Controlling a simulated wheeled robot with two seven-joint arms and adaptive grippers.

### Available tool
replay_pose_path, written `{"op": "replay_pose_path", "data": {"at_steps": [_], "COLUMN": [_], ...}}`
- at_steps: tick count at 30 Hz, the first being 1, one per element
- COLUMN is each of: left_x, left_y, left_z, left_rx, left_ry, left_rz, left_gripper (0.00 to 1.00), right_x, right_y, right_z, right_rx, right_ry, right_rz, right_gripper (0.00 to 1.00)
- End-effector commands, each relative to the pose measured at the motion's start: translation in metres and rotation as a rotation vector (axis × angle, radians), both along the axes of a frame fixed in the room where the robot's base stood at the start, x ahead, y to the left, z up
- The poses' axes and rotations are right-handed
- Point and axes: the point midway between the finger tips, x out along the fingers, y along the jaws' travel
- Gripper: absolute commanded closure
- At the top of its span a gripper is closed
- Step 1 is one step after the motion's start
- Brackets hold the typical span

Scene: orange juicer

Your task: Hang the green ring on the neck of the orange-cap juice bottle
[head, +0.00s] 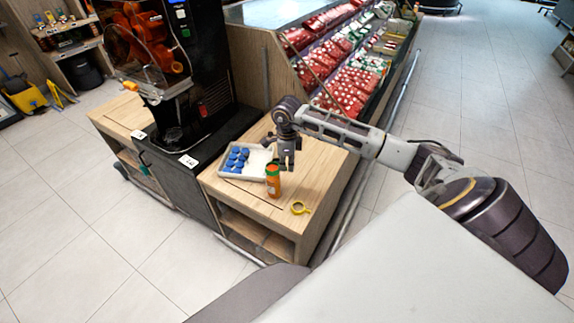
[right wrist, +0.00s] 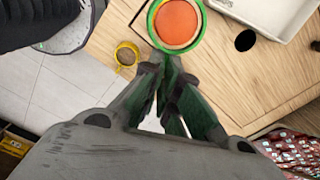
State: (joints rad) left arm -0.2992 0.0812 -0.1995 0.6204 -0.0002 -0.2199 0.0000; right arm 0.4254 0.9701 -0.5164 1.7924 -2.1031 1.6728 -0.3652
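The orange juice bottle (head: 273,188) stands on the wooden counter, in front of the tray. In the right wrist view its round orange cap (right wrist: 178,23) shows from above. The green ring (right wrist: 152,27) encircles the cap in that view; in the head view green (head: 272,169) shows at the bottle's top. The ring's exact height on the neck cannot be told. My right gripper (right wrist: 167,63) points at the ring's near edge, its fingertips close together on the ring's edge. In the head view my right gripper (head: 288,163) is just right of the bottle top. My left gripper is not in view.
A yellow ring (head: 300,208) lies on the counter right of the bottle; it also shows in the right wrist view (right wrist: 127,54). A white tray (head: 256,174) with several blue-capped items is behind the bottle. The black juicer (head: 200,75) stands at left. The counter's front edge is near.

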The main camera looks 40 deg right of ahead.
Motion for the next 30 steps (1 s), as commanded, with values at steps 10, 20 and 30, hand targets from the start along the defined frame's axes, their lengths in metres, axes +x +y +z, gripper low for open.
{"op": "replay_pose_path", "data": {"at_steps": [10,20,30], "left_x": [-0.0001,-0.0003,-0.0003], "left_y": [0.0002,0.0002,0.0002], "left_z": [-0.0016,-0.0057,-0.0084], "left_rx": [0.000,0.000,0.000], "left_ry": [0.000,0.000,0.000], "left_rz": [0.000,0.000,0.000], "left_gripper": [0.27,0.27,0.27], "right_x": [0.0001,0.0003,0.0004], "right_y": [0.0001,0.0003,0.0004], "right_z": [-0.0014,-0.0054,-0.0077], "right_rx": [0.000,0.001,0.001], "right_ry": [0.000,-0.001,-0.001], "right_rz": [0.000,0.000,0.000], "right_gripper": [1.00,1.00,1.00]}}
